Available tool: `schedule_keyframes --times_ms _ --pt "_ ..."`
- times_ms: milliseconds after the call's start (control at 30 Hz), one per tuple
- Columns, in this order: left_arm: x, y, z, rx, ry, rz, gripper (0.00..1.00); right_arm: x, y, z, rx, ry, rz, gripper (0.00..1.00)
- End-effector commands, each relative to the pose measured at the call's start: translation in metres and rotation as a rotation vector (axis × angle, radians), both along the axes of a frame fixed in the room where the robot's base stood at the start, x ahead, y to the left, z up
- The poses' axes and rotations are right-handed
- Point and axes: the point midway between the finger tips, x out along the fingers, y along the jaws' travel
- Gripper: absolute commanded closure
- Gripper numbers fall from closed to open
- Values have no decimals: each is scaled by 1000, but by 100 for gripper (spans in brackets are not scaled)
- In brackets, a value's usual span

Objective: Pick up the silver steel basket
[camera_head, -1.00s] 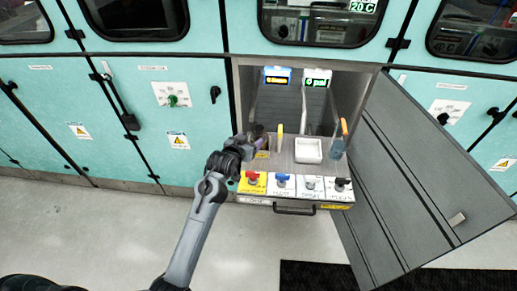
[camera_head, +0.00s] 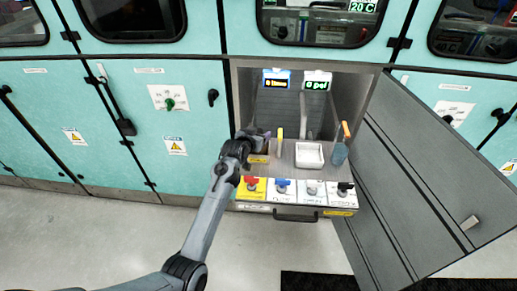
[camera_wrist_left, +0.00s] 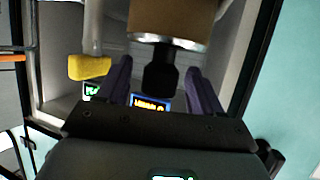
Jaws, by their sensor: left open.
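In the left wrist view a container (camera_wrist_left: 172,18) with a silver rim and brownish side, likely the steel basket, has a black handle (camera_wrist_left: 160,75) sticking out. My open left gripper (camera_wrist_left: 162,82) has its two purple fingers on either side of this handle, with gaps showing; I see no grip. In the head view my left gripper (camera_head: 253,137) is at the left end of the pulled-out drawer (camera_head: 285,168) and hides much of the container there (camera_head: 259,158). My right gripper is not in view.
A white tray (camera_head: 309,155), a yellow-handled tool (camera_head: 280,135) and a blue tool with an orange handle (camera_head: 340,150) stand on the drawer. Coloured valves line its front. An open grey door (camera_head: 425,180) bounds the right side.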

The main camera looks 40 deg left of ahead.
Motion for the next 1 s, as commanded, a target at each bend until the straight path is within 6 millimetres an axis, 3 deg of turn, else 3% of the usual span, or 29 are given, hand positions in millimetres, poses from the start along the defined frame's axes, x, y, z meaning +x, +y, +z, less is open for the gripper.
schedule_keyframes --times_ms 300,733,1000 --pt "3 1 -1 0 -1 0 35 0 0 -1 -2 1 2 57" --pt "3 1 -1 0 0 0 100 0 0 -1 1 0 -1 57" --pt "3 1 0 1 -2 0 100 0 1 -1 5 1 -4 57"
